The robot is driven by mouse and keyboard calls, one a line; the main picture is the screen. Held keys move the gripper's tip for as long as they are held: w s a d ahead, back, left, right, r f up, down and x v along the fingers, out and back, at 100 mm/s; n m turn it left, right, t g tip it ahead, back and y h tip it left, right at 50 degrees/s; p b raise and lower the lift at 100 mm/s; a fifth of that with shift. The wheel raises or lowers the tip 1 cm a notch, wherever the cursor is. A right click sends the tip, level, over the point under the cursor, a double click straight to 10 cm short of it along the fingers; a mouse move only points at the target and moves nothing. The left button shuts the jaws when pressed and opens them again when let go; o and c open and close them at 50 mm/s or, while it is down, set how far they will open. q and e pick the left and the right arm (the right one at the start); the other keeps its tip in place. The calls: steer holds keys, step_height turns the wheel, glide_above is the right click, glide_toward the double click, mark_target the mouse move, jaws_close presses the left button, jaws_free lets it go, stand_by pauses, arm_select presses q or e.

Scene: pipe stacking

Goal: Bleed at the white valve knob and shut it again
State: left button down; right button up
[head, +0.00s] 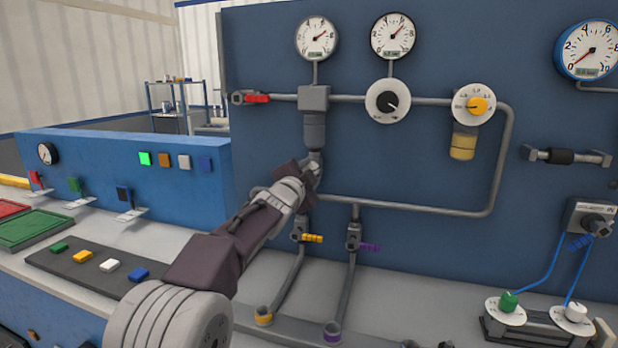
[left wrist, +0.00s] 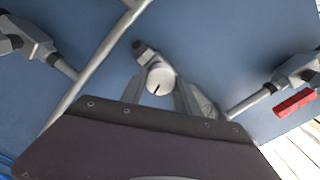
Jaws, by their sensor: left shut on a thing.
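The white valve knob (left wrist: 160,78), round with a dark line on its face, sits between the two fingers of my left gripper (left wrist: 164,90) in the left wrist view. The fingers are shut on it, one on each side. In the head view my left gripper (head: 312,174) reaches the pipe junction below the grey filter bowl (head: 315,130); the gripper hides the knob there. My right gripper is not in view.
Pipes, two gauges (head: 317,38) (head: 393,36) and a black-and-white dial (head: 388,101) cover the blue panel. A red-handled valve (head: 257,98) is at upper left. Yellow-handled (head: 312,238) and purple-handled (head: 370,247) valves hang close below my left gripper. A grey bench (head: 270,275) runs beneath.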

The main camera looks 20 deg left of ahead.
arm_select(q)
steer(key=shift+f+m+b, duration=0.1)
steer(key=shift+m+b, duration=0.3)
steer(key=shift+m, duration=1.5)
steer(key=c, duration=0.9)
jaws_free()
steer(key=shift+s, duration=0.15)
steer(key=s+b, duration=0.1)
steer(key=s, duration=0.8)
steer(key=shift+w+a, duration=0.1)
